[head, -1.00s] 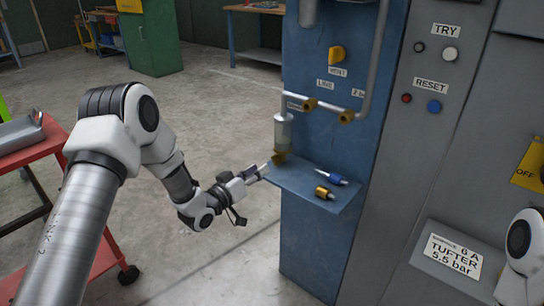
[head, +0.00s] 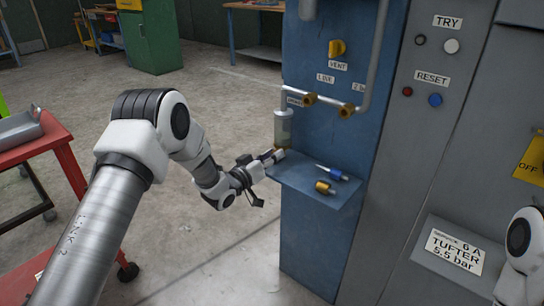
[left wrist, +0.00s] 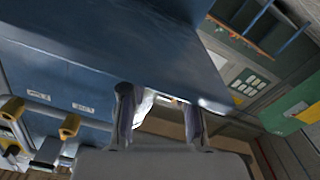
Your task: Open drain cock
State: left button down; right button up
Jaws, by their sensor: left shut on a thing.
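The drain cock is a small brass fitting under the clear filter bowl (head: 283,128) on the blue panel. My left gripper (head: 273,156) reaches in from the left, just above the shelf's left edge, and is shut on the cock, mostly hiding it. In the left wrist view the two fingers (left wrist: 160,118) stand on either side of a pale part, seen only partly. The cock's handle position cannot be made out. My right gripper is out of view; only a white link of that arm shows at the right.
The blue shelf (head: 290,181) under the bowl holds a blue-handled tool (head: 332,173) and a brass piece (head: 324,188). Pipes with brass valves (head: 347,111) and a yellow vent knob (head: 337,48) are above. A red cart (head: 62,170) stands left; the floor between is free.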

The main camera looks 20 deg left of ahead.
pick_arm(q)
jog(key=m, duration=0.4)
jog(key=shift+d+m, duration=0.1)
jog(key=shift+m, duration=0.2)
jog(key=c, duration=1.2)
grip_release()
jog(key=shift+s, duration=0.1)
jog(key=v, duration=1.1)
jog(key=shift+s, duration=0.4)
jog(key=shift+a, duration=0.2)
